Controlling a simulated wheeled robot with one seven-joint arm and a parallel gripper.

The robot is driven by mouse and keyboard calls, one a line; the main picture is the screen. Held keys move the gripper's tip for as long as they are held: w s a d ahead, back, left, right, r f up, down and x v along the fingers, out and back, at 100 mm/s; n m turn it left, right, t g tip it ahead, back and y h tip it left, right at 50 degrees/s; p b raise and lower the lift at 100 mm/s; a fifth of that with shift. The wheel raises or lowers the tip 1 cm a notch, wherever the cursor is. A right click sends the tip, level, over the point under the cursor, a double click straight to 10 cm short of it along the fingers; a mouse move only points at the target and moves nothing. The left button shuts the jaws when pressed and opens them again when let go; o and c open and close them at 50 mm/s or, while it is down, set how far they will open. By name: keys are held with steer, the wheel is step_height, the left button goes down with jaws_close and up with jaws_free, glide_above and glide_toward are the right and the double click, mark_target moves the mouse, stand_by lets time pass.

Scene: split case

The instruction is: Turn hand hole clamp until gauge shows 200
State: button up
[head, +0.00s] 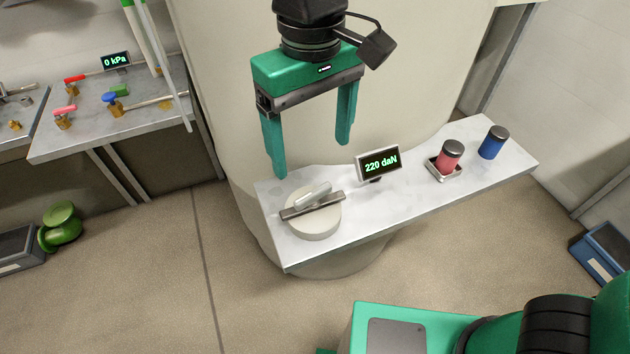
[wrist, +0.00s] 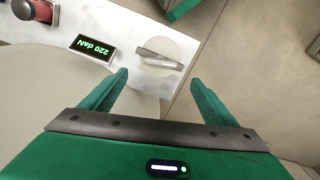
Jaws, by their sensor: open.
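The hand hole clamp, a round cream disc (head: 318,224) with a metal bar handle (head: 313,210) across it, sits on the left part of a white shelf. The gauge (head: 378,163) beside it reads 220 daN. In the wrist view the clamp's cream disc (wrist: 168,50) and the gauge (wrist: 92,49) lie beyond my fingertips. My green gripper (head: 313,160) is open and empty, above and behind the clamp, apart from it. In the wrist view my gripper's fingers (wrist: 158,78) are spread wide, with the clamp ahead of the gap between them.
On the white shelf (head: 410,190) stand a red jar (head: 449,156) in a small tray and a blue jar (head: 493,142). A side bench at left holds valves and a 0 kPa display (head: 116,60). A large cream tank (head: 220,60) rises behind the shelf. A blue crate (head: 603,250) is at right.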

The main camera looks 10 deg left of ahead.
mark_target(314, 191)
step_height(314, 191, down, 11)
steer(key=shift+r, duration=0.15)
stand_by(0.4)
steer(key=c, duration=1.1)
